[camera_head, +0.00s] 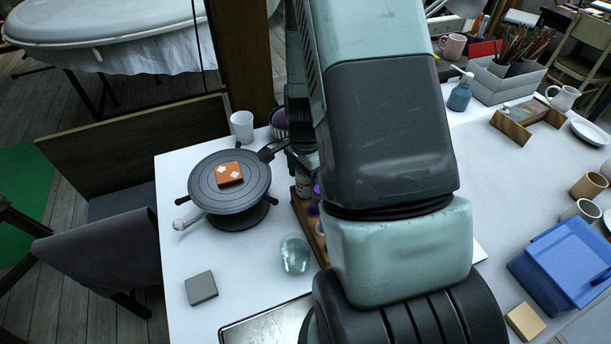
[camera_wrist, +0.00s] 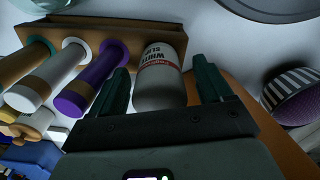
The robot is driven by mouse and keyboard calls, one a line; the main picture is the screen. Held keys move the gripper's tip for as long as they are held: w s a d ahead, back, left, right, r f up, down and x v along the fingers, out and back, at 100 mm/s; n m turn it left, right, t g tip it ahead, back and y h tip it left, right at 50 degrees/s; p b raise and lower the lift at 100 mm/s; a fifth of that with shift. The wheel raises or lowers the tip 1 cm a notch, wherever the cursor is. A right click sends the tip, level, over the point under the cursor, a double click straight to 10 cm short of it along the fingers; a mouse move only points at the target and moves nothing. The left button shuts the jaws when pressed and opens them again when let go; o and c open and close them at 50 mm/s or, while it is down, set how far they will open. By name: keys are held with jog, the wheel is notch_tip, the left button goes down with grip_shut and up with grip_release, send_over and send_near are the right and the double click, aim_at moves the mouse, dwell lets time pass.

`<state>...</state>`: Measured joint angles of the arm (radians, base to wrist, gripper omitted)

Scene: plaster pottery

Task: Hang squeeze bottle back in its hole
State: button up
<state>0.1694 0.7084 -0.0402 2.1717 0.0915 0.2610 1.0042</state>
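The white squeeze bottle (camera_wrist: 160,77), with a red and black "WHITE SLIP" label, lies between the two green fingers of my gripper (camera_wrist: 163,82) in the wrist view. Narrow gaps show between the fingers and its sides, so my gripper looks open around it. The bottle is in front of the right end of the wooden rack (camera_wrist: 150,24); whether it touches the rack is hidden. Purple (camera_wrist: 92,80), white (camera_wrist: 48,77) and teal-and-brown (camera_wrist: 22,65) bottles sit in the rack to the left. In the head view, my arm hides most of the rack (camera_head: 306,222).
A banding wheel (camera_head: 205,188) carrying an orange tile (camera_head: 229,174) stands left of the rack. A glass globe (camera_head: 295,254), a grey block (camera_head: 201,288) and a white cup (camera_head: 242,126) stand near. A striped purple bowl (camera_wrist: 297,98) is right of my gripper in the wrist view.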

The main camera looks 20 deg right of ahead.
notch_tip(320, 180, up, 11)
dwell(0.6)
jog(key=s+a+r+n+t, duration=0.2)
jog(key=s+a+r+n, duration=0.15)
jog(key=r, duration=0.45)
jog(key=s+a+r+n+t, duration=0.1)
jog(key=s+a+r+n, duration=0.2)
jog(key=r, duration=0.5)
jog(key=s+a+r+n+t, duration=0.2)
jog(key=s+r+n, duration=0.5)
jog(key=s+n, duration=0.2)
jog(key=shift+s+r+t, duration=0.3)
jog(key=shift+s+r, duration=0.1)
jog(key=shift+s, duration=0.7)
jog(key=shift+d, duration=0.1)
